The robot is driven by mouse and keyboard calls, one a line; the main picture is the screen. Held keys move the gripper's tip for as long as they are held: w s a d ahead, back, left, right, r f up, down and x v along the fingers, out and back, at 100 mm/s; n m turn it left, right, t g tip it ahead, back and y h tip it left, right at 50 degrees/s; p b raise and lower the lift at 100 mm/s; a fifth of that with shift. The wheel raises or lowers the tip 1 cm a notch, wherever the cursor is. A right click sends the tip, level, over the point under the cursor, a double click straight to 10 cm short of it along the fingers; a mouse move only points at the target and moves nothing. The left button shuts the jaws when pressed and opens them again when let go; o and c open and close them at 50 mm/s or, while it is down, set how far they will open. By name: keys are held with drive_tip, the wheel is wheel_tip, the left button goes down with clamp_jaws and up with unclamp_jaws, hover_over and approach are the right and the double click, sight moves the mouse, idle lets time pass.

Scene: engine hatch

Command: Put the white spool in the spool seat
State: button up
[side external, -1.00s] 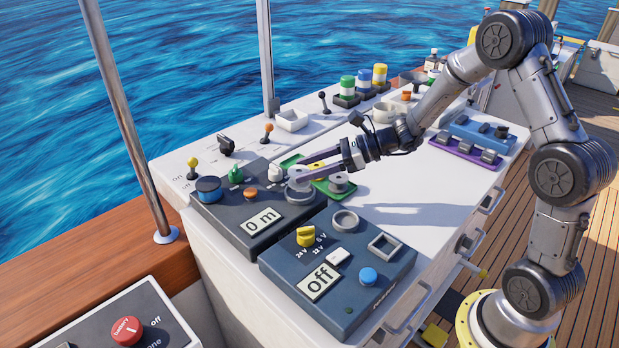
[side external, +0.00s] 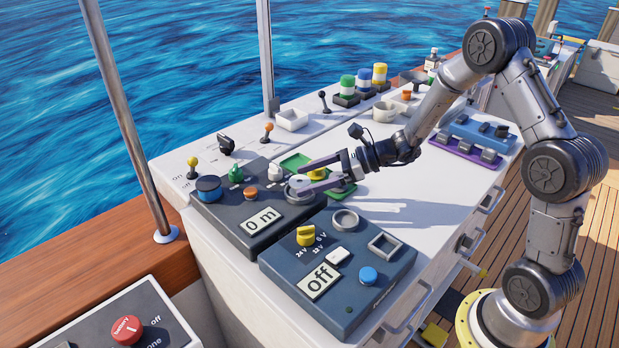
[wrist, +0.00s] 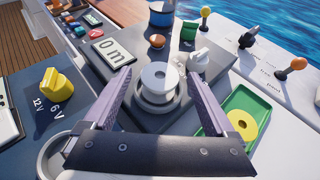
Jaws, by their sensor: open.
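The white spool (wrist: 160,76) stands upright on the round grey spool seat (wrist: 154,106) on the dark "0 m" panel. The wrist view does not settle how deep it sits. My gripper (wrist: 157,80) is open, with one finger on either side of the spool and a gap showing on both sides. In the side view my gripper (side external: 299,178) reaches low over the panel's right corner. Its fingers partly cover the spool and seat there.
A green tray (wrist: 256,98) with a yellow spool (wrist: 242,123) lies beside the panel. A white knob (wrist: 199,60), orange button (wrist: 157,41) and green switch (wrist: 189,32) stand close by. The blue-grey panel (side external: 283,262) with a yellow knob (side external: 306,236) is in front.

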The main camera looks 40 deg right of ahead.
drive_tip(key=shift+s+d+r, duration=0.1)
drive_tip(key=shift+d+r, duration=0.05)
drive_tip(key=shift+r, duration=0.05)
drive_tip(key=v, duration=1)
drive_tip(key=s+a+r+n+g+h, duration=0.1)
drive_tip(key=s+a+r+n+g, duration=0.15)
drive_tip(key=s+a+n, duration=0.35)
drive_tip(key=s+a+r+n+g+h, duration=0.1)
drive_tip(key=s+a+r+n+g, duration=0.1)
drive_tip(key=s+a+n+g, duration=0.35)
drive_tip(key=s+d+r+n+t+h, duration=0.1)
drive_tip(key=s+d+n+t+h, duration=0.1)
drive_tip(key=s+n, duration=0.4)
drive_tip(key=s+d+r+n+t+h, duration=0.2)
drive_tip(key=s+d+n+h, duration=0.2)
drive_tip(key=n, duration=0.5)
drive_tip(key=s+h, duration=0.1)
drive_tip(key=s, duration=0.1)
drive_tip(key=shift+s+d+h, duration=0.25)
drive_tip(key=shift+s+h, duration=0.05)
drive_tip(key=shift+s, duration=0.05)
drive_tip(key=shift+r+n, duration=0.1)
drive_tip(key=shift+n, duration=0.15)
